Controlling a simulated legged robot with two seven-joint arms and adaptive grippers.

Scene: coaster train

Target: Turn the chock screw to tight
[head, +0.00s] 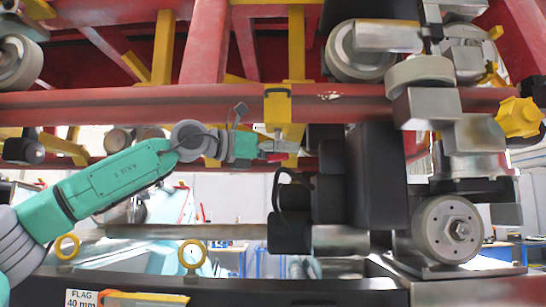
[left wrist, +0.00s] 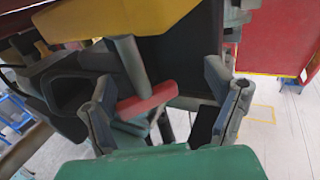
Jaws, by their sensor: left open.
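My left gripper (head: 262,148) reaches in from the left, just under the red rail tube by the yellow clamp. In the left wrist view the gripper (left wrist: 160,112) has its two fingers wide apart, one on each side. A short red bar (left wrist: 148,102) shows between the fingers, beside a grey cylinder (left wrist: 130,66); it looks like the handle of the chock screw. The red bar (head: 275,156) is small in the head view, at the gripper's tips. I cannot tell whether a finger touches it. The screw's thread is hidden. My right gripper is not in view.
The red tube (head: 180,104) runs across above my arm. A black block (head: 375,180) stands right of the gripper. Wheels and a yellow knob (head: 519,117) are further right. Two yellow rings (head: 193,254) stand below, near a FLAG 40 mm label.

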